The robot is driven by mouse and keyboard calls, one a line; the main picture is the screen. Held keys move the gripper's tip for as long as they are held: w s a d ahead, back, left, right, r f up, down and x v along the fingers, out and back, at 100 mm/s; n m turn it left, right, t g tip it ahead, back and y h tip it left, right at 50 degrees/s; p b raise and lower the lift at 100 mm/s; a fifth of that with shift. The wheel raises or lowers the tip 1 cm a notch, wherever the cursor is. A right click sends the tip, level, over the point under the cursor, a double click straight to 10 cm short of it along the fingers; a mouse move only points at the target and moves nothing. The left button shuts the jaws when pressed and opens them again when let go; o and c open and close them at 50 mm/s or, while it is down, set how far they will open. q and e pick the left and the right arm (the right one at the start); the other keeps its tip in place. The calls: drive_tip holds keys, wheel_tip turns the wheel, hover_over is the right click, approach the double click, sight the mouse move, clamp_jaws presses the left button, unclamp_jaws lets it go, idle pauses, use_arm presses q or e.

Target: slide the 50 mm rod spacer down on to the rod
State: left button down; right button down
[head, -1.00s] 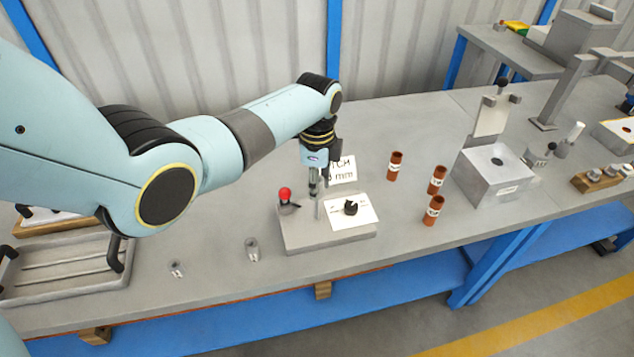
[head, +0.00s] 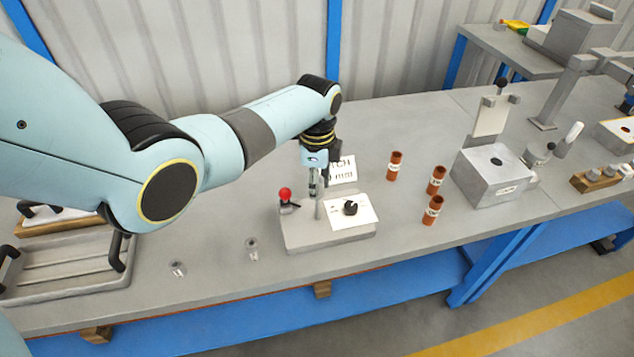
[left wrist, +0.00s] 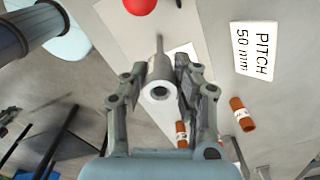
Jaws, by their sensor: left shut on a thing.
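The 50 mm rod spacer (left wrist: 159,92) is a short grey tube with a round bore, seen end-on in the left wrist view. My left gripper (left wrist: 158,80) is shut on it; its fingers press on both sides. In the head view the left gripper (head: 314,190) points down above the grey fixture block (head: 298,240). The thin upright rod (head: 318,208) stands on this block, close below the fingers. In the left wrist view the rod (left wrist: 159,45) shows just beyond the spacer, roughly in line with it. I cannot tell whether its tip is inside the bore. My right gripper is not in view.
A pitch sign (head: 342,170) stands behind.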

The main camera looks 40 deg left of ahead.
sight(317, 218)
use_arm(q)
drive_tip(key=shift+f+b, duration=0.75)
drive_tip(key=shift+f, duration=0.1)
drive_tip(key=shift+f+b, duration=1.25)
drive_tip(key=shift+f, duration=0.3)
drive_tip(key=shift+f+b, duration=1.55)
drive_tip(key=shift+f, duration=0.35)
drive_tip(key=c, duration=0.9)
unclamp_jaws()
drive_tip(key=shift+c, duration=0.2)
wheel_tip(317, 218, up, 12)
drive_tip(key=shift+r, duration=0.1)
